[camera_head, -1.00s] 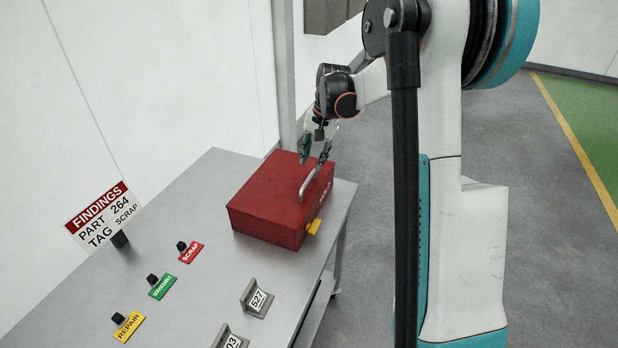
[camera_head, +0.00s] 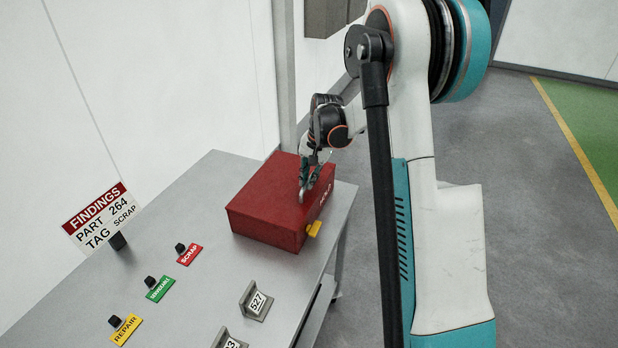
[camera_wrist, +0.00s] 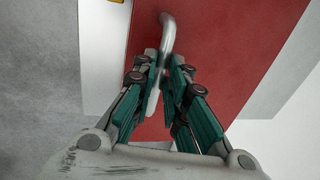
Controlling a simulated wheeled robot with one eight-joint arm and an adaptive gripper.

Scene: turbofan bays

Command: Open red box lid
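The red box (camera_head: 262,200) stands on the grey table with its lid down. A yellow latch or tab (camera_head: 314,229) sits on the box's front side, also seen in the wrist view.
On the table (camera_head: 215,168) stand a findings sign (camera_head: 97,217), red scrap, green and yellow repair labels with black knobs, and number plates such as 527 (camera_head: 257,301). A wall is behind the table. Open floor lies to the right.

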